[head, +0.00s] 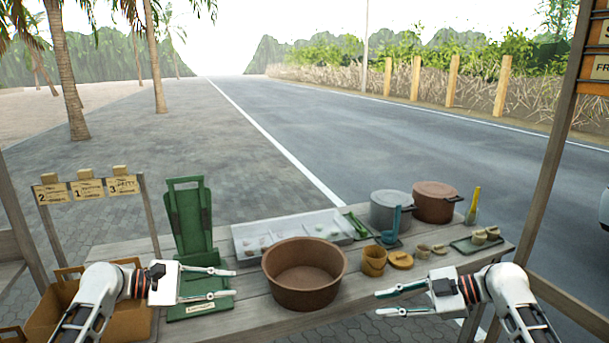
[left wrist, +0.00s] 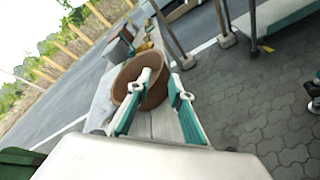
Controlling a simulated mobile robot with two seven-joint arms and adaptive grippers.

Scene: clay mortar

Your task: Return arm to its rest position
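My left gripper (head: 230,283) is open and empty at the left part of the wooden table, in front of the green stand and left of the brown bowl. Its two teal-padded fingers are spread with nothing between them in the left wrist view (left wrist: 158,92). My right gripper (head: 380,302) is at the table's front right, right of the bowl. Its fingers also stand apart, with nothing visible between them. The brown clay bowl (head: 304,290) stands on the table between the two grippers and looks empty. It also shows beyond the left fingers in the left wrist view (left wrist: 152,98).
The green stand (head: 190,220) rises at the table's left. Behind the bowl are a pale sectioned tray (head: 250,232), a grey pot (head: 391,222) and a brown pot (head: 436,212). A yellow bucket (head: 373,268) stands right of the bowl. A cardboard box (head: 50,318) is at the far left.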

